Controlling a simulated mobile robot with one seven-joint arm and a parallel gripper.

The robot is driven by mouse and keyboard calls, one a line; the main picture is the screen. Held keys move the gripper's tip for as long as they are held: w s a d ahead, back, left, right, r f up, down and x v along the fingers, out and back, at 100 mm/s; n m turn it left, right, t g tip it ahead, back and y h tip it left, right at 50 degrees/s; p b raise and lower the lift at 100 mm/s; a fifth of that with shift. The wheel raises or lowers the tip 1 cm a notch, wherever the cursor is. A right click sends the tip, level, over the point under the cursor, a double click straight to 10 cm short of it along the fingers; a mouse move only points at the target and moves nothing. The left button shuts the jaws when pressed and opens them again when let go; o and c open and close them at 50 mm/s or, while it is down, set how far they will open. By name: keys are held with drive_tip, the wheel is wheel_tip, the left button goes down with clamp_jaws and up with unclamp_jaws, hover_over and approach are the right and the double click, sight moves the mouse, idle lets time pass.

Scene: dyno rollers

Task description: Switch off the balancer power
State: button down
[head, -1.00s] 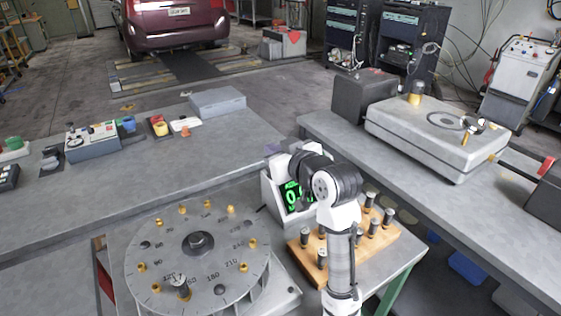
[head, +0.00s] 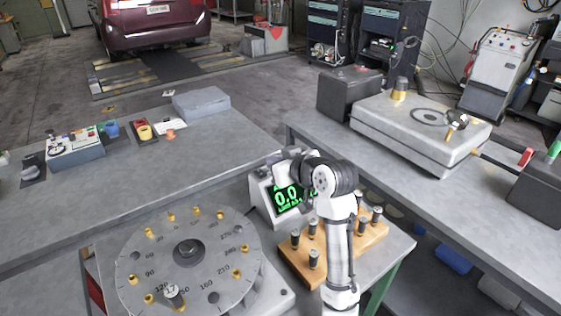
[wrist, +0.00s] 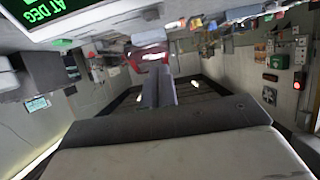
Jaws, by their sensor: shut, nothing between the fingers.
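The balancer's display box (head: 258,197) stands behind the round dial plate, its green screen (head: 287,198) lit and reading "0.0" with smaller text under it. Part of the screen also shows at the upper left of the wrist view (wrist: 45,8). The balancer's round plate (head: 215,268) has degree marks and brass pegs. My gripper (wrist: 158,78) is shut and empty in the wrist view, its dark fingers together. In the head view my wrist is at the box's top right edge, and my arm hides the box's right side. I cannot make out a power switch.
A wooden block with dark-topped weights (head: 297,268) stands right of the box, close to my arm. A grey bench (head: 190,165) with small controls is at the left. Another bench at the right carries a grey machine (head: 425,130).

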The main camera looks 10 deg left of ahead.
sight(260, 172)
drive_tip(key=p+x, duration=0.2)
drive_tip(key=x, duration=0.4)
drive_tip(key=shift+r, duration=0.2)
drive_tip(key=f, duration=0.3)
drive_tip(key=shift+s+d+f+p, duration=0.15)
drive_tip(key=shift+d+p, duration=0.05)
drive_tip(key=shift+p, duration=0.15)
drive_tip(key=shift+f, duration=0.5)
